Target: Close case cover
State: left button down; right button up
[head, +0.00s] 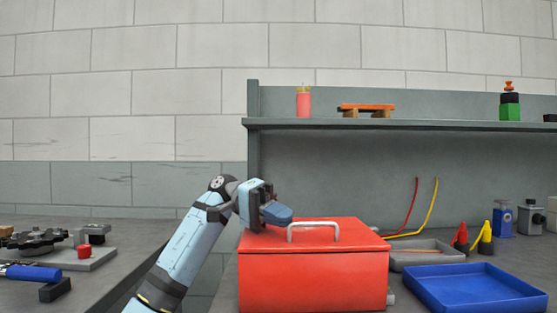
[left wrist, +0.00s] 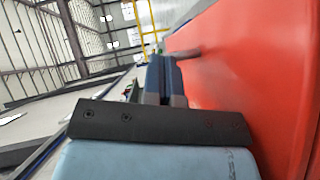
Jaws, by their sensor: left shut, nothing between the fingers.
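The red case (head: 312,283) stands on the grey bench. Its red cover (head: 360,238) lies over the top, with a pale metal handle (head: 314,229) in its middle; I see no clear gap along the front edge. My left gripper (head: 280,214) is shut and empty. It is above the left back part of the cover, its fingers pointing right toward the handle. In the left wrist view the closed blue fingers (left wrist: 164,85) are beside the red surface (left wrist: 235,75); whether they touch it I cannot tell. My right gripper is not in view.
A blue tray (head: 475,290) and a grey tray (head: 428,255) lie right of the case. Red and yellow clamps (head: 484,240) stand behind. A shelf (head: 400,124) runs above the bench. Another bench with metal parts (head: 38,240) is at left.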

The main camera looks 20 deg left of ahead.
pick_arm(q)
jog(key=shift+f, duration=0.2)
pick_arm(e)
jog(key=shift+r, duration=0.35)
pick_arm(q)
jog(key=shift+s, duration=0.1)
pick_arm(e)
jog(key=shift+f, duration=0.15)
pick_arm(q)
notch_tip(320, 180, up, 20)
jog(key=p, duration=0.7)
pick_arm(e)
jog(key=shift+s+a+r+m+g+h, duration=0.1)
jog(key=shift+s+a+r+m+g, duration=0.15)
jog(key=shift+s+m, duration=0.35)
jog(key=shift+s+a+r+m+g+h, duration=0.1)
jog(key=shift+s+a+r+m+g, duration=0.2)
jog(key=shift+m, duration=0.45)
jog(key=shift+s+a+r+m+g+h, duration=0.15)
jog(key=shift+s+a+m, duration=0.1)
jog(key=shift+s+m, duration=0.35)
